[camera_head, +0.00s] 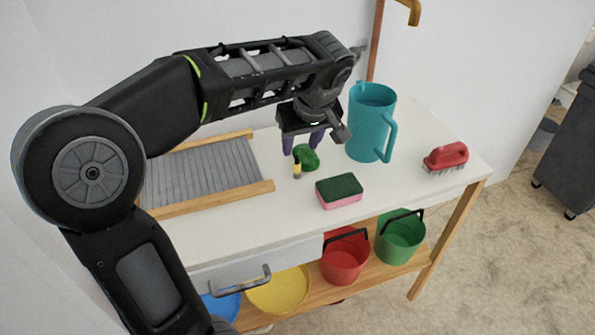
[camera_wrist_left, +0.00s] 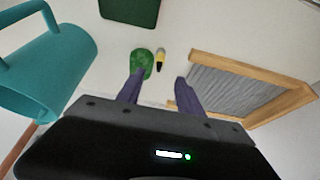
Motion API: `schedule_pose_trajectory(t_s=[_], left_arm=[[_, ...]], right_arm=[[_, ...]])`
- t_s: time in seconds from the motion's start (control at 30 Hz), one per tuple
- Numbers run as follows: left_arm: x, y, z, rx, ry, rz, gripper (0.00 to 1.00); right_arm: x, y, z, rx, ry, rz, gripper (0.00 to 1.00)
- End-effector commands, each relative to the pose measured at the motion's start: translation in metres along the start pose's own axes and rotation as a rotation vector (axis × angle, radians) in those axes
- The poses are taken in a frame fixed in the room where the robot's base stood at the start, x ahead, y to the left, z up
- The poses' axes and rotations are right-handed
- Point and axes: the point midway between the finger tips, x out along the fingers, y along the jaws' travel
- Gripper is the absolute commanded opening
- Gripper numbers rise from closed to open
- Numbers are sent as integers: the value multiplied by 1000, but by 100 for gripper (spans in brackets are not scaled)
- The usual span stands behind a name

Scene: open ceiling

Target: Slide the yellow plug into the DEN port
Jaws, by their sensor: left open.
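A small yellow piece with dark ends (camera_head: 297,167), apparently the yellow plug, is on the white tabletop beside a round green object. It also shows in the left wrist view (camera_wrist_left: 161,58), just beyond the gap between the fingers. My left gripper (camera_head: 302,145) points down above the table, close to the yellow piece and the green object (camera_head: 307,156). Its two purple fingers (camera_wrist_left: 160,82) are apart with nothing held between them. No port marked DEN can be made out in either view. My right gripper is not in view.
A teal pitcher (camera_head: 368,133) stands right of the gripper. A green-and-pink sponge (camera_head: 340,196) and a red brush (camera_head: 446,156) lie nearer the right. A wood-framed washboard (camera_head: 205,176) lies left. Coloured buckets, including a red one (camera_head: 344,262), sit on the lower shelf.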

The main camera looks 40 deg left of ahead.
Motion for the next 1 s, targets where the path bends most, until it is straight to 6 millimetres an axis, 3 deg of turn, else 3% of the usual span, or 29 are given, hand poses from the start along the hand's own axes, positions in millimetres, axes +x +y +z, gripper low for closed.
schedule_pose_trajectory(t_s=[0.17, 0.43, 0.77, 1.0], left_arm=[[1, 0, 0, 2, -1, 0, 44], [25, 0, 1, 3, -2, -2, 44], [28, 0, 0, 3, -1, 0, 44], [55, 2, 0, 4, -4, -2, 44]], right_arm=[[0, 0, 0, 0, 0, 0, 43], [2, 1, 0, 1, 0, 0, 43], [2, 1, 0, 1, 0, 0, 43], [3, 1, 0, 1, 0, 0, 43]])
